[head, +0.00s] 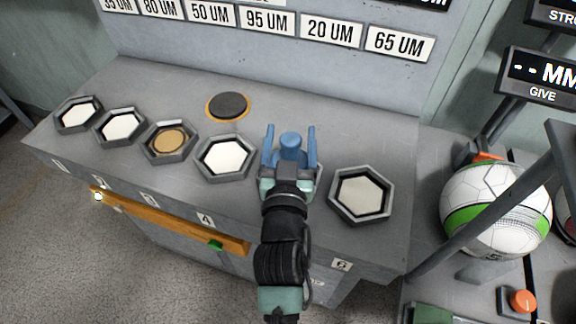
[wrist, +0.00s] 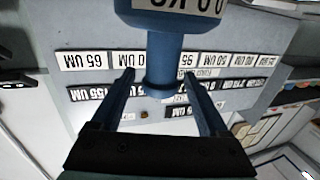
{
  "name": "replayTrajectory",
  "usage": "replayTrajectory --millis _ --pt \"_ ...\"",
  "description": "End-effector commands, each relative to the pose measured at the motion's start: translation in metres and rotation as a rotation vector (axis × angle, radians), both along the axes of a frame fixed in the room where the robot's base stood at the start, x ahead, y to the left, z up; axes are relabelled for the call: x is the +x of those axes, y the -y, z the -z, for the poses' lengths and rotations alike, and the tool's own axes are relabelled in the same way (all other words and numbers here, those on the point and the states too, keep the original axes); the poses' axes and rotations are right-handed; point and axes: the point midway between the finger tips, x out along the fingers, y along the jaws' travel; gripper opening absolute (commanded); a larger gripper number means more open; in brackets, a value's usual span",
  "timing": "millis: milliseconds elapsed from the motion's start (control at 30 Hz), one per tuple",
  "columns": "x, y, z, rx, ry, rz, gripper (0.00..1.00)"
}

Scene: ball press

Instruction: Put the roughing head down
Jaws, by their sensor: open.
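The blue roughing head (head: 290,146) shows between the fingers of my gripper (head: 290,130) in the head view, at the fifth place in the row of hexagonal holders. My gripper (wrist: 164,77) is open around the neck, with a gap on both sides. My gripper and wrist hide most of the fifth holder, so I cannot tell how the head is seated there.
Hexagonal holders with pale discs stand at both sides, the sixth (head: 360,194) to the right, the fourth (head: 224,157) to the left. The third (head: 170,140) has a tan disc. An orange-ringed dark pad (head: 228,106) lies behind. A white-green ball (head: 495,208) is far right.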

Motion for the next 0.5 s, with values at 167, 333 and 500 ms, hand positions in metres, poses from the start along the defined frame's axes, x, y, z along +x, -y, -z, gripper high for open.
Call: replayTrajectory --millis 167,333,500 --pt "-0.038 -0.002 0.003 -0.002 -0.003 0.000 0.78" --pt "-0.067 -0.003 0.002 -0.001 -0.002 0.000 0.78" --pt "-0.084 -0.004 0.001 -0.001 -0.001 0.001 0.78"
